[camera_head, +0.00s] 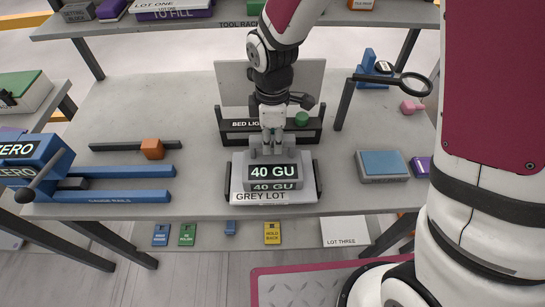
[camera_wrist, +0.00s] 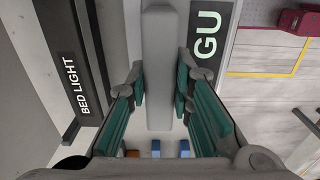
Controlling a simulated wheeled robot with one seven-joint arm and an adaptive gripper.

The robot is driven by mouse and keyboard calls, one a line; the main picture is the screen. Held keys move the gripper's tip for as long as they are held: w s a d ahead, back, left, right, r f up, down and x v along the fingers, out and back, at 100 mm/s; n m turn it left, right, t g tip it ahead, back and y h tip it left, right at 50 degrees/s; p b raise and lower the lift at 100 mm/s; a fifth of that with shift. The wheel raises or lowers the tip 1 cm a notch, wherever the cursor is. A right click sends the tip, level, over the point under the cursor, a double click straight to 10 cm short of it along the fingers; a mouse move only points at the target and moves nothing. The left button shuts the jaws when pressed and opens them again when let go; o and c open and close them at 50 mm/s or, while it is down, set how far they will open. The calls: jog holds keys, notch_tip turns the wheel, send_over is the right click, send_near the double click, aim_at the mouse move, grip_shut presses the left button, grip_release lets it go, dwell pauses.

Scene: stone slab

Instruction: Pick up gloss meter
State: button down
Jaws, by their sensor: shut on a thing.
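The gloss meter (camera_head: 272,172) is a grey block with a black "40 GU" display. It is at the light tray (camera_head: 240,163) labelled "GREY LOT", near the front middle of the stone slab. I cannot tell whether it touches the tray. My gripper (camera_head: 272,142) comes down from above and is shut on the meter's raised grey part. In the wrist view the teal-padded fingers of my gripper (camera_wrist: 160,95) lie on both sides of that long grey part of the gloss meter (camera_wrist: 158,70). Part of its display shows beside the right finger.
The "BED LIGHT" fixture (camera_head: 240,127) with a green knob stands just behind the tray. Blue gauge rails (camera_head: 120,197) and an orange block (camera_head: 152,148) lie left. A magnifier (camera_head: 413,85) and a blue-topped box (camera_head: 382,165) are right. Slab is bare between rails and tray.

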jog(key=shift+r, duration=0.15)
jog(key=shift+r, duration=0.55)
notch_tip(320, 180, up, 2)
jog(key=shift+w+b, duration=0.1)
jog(key=shift+b, duration=0.2)
jog(key=s+d+r+p, duration=0.1)
jog(key=s+d+p, duration=0.1)
jog(key=s, duration=0.6)
jog(key=s+d+p, duration=0.2)
jog(key=s, duration=0.5)
jog(key=shift+s+r+p, duration=0.3)
jog(key=shift+s+r, duration=0.05)
